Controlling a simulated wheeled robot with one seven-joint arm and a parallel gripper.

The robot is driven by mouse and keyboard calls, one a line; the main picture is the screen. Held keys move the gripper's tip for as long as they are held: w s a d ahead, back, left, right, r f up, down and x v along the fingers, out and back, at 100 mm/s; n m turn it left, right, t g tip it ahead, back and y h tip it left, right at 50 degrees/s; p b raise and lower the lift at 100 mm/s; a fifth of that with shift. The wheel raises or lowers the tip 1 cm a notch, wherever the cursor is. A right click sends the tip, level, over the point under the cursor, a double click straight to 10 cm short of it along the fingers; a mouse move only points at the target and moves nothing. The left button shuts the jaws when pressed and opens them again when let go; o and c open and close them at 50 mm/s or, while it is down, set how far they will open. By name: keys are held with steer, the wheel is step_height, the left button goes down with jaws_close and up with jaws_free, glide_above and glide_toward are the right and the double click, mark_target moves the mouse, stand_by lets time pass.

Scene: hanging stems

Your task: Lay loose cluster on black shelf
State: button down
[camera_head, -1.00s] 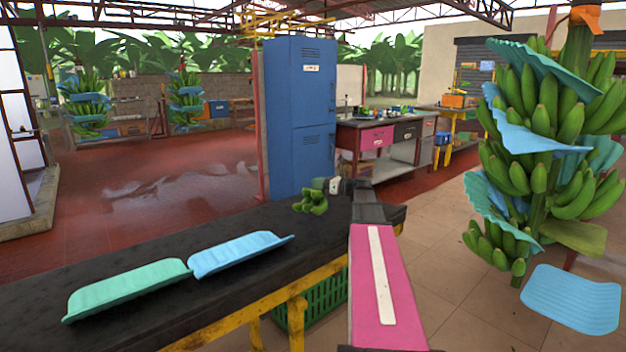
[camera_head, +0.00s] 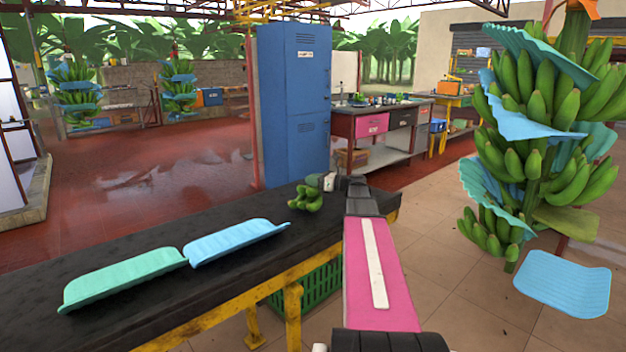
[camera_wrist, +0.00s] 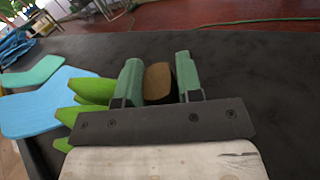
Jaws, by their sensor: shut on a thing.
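The loose cluster (camera_head: 306,198) is a small bunch of green bananas over the far right end of the black shelf (camera_head: 130,246). My gripper (camera_head: 326,182) is shut on its crown. In the wrist view the brown crown (camera_wrist: 158,82) sits between the two green fingers (camera_wrist: 157,84), and the green banana tips (camera_wrist: 92,92) stick out to the left. The cluster is very low over the black surface; I cannot tell whether it touches. The rest of the cluster is hidden behind the gripper in the wrist view.
A green tray (camera_head: 122,279) and a blue tray (camera_head: 236,240) lie on the shelf left of the cluster. A large hanging banana stem (camera_head: 540,110) with blue sheets is at the right. A blue locker (camera_head: 293,105) stands behind.

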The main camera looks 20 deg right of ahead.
steer(key=shift+f, duration=0.45)
stand_by(0.5)
steer(key=c, duration=0.7)
jaws_free()
steer(key=v, duration=1)
steer(key=shift+s+d, duration=0.25)
steer(key=shift+d, duration=0.05)
steer(key=shift+s, duration=0.1)
